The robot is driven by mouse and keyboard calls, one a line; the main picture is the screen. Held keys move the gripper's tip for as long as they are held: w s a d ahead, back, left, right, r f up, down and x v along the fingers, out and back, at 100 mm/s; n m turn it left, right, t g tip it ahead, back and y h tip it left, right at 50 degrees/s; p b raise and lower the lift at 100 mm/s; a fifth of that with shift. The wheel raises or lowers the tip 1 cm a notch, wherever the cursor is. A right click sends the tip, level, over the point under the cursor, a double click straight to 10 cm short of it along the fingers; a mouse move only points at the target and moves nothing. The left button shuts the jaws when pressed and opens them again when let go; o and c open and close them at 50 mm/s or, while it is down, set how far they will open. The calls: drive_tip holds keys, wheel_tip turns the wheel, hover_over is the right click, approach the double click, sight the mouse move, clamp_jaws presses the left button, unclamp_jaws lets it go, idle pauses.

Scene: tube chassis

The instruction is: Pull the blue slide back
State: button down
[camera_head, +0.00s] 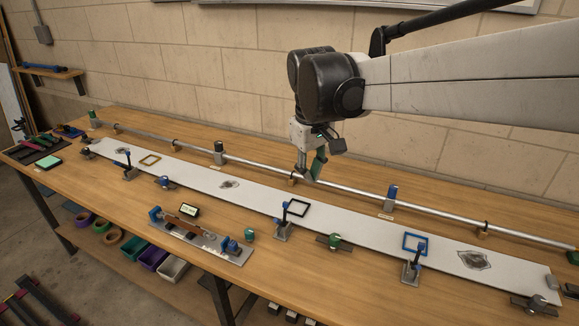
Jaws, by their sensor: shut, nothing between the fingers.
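My gripper (308,176) is at the upper middle, shut and empty. Its fingers point down at the long metal tube (345,189), close above or beside it; I cannot tell whether they touch. A small grey fixture (216,246) lies at the front of the bench, left of and nearer than my gripper. It carries a blue part (155,214) at its left end and another blue part (232,246) at its right end. Which blue part is the slide is not clear at this size. My gripper is apart from both.
A long pale board (330,220) lies along the wooden bench (120,195). Upright clamps with dark levers (284,221) and (412,260) stand at its front edge. A brick wall rises behind.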

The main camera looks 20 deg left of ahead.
drive_tip(key=a+f+n+g+h, duration=0.1)
drive_tip(key=a+f+n, duration=0.35)
drive_tip(key=a, duration=1.15)
drive_tip(key=n+g+h, duration=0.1)
drive_tip(key=n+h, duration=0.1)
approach(225, 241)
drive_tip(key=shift+m, duration=0.25)
wheel_tip(225, 241, down, 9)
drive_tip(key=shift+w+r, duration=0.1)
drive_tip(key=shift+w, duration=0.05)
drive_tip(key=shift+s+d+b, duration=0.2)
drive_tip(key=shift+d+b, duration=0.15)
drive_tip(key=shift+d, duration=0.75)
